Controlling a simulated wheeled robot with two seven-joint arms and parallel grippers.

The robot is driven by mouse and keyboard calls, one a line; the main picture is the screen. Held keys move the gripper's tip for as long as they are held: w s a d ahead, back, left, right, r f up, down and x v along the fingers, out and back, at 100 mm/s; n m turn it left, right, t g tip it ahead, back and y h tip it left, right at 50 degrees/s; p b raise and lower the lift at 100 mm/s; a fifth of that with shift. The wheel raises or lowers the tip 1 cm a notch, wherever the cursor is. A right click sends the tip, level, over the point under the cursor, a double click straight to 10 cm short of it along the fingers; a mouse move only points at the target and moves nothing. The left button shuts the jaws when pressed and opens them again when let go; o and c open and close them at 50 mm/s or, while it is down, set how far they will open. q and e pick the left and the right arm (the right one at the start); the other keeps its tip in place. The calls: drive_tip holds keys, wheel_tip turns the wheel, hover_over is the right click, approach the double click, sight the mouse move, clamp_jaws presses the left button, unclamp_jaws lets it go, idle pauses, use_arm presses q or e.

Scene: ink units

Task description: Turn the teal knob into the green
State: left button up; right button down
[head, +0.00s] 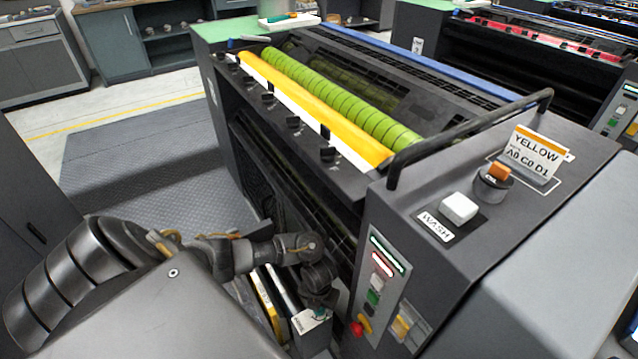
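I see no teal knob that I can make out. An orange-topped knob (497,173) sits on a round dark base on the ink unit's top right, beside the YELLOW card (538,152) that reads A0 C0 D1. Several small black knobs (267,98) line the near edge of the ink unit. A green button (374,297) is on the unit's front panel (383,277), below a lit green strip and a lit red one. My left gripper (318,300) hangs low beside the unit, left of that panel. Its fingers are too unclear to judge. My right gripper is not in view.
A black rail (470,125) arches over the unit's top. A white WASH button (459,207) is behind the panel. A red stop button (357,328) sits low on the panel. Floor mat (150,160) is clear.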

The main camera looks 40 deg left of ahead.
use_arm(q)
drive_tip(key=shift+c, duration=0.2)
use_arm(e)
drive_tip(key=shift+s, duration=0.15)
use_arm(q)
drive_tip(key=c, duration=1)
drive_tip(key=shift+o, duration=0.2)
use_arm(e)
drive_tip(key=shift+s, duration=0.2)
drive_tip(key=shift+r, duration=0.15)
